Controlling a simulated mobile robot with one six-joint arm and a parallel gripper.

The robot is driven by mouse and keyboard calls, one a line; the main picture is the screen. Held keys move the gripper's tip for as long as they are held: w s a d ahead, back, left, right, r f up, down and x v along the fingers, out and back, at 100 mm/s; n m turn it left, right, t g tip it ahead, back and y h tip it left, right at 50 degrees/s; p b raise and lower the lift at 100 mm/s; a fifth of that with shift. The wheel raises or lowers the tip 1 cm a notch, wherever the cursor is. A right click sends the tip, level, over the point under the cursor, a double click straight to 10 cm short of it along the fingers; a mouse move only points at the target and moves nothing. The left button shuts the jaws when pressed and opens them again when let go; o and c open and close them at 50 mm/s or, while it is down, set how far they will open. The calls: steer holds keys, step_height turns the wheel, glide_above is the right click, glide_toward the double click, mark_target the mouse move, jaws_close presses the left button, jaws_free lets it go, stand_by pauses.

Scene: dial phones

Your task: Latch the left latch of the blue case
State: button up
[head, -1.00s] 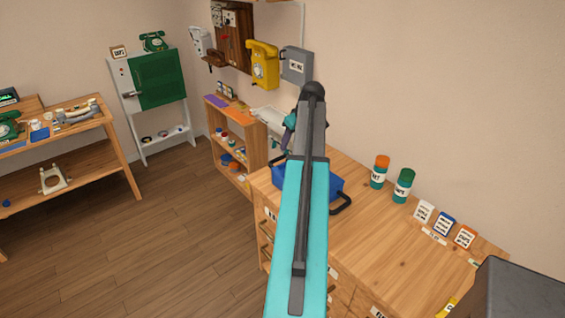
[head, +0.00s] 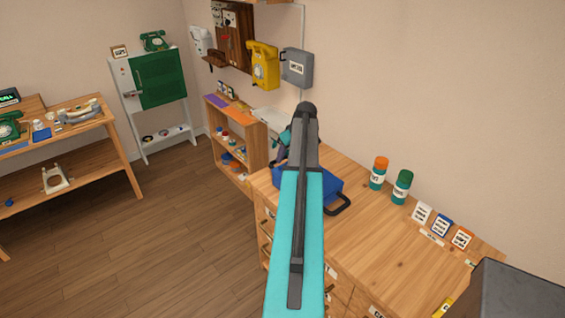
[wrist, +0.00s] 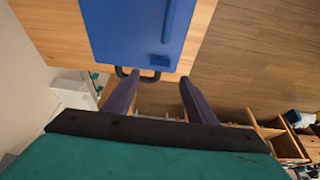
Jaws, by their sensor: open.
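The blue case (head: 325,186) lies closed on the wooden workbench, partly hidden behind my arm in the head view. A black handle shows at its right end there. In the wrist view its flat blue lid (wrist: 125,30) fills the top middle, with a raised bar and a small blue block (wrist: 160,62), perhaps a latch, near the close edge. A black handle (wrist: 135,74) sticks out from that edge. My gripper (wrist: 158,80) is open and empty, its two purple fingers apart just short of this edge. In the head view it is mostly hidden behind my arm.
An orange-capped jar (head: 379,172) and a green-capped jar (head: 401,187) stand on the workbench (head: 375,235) right of the case. Small labelled cards stand along the wall farther right. A low open shelf (head: 240,145) stands beyond the bench. The bench between case and cards is mostly clear.

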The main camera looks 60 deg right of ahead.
mark_target(282, 166)
steer(key=shift+p+x, duration=1.2)
steer(key=shift+x, duration=2.15)
steer(key=c, duration=1)
steer(key=shift+s+a, duration=0.1)
steer(key=shift+a, duration=0.1)
steer(key=shift+c, duration=0.4)
steer(key=shift+d, duration=0.2)
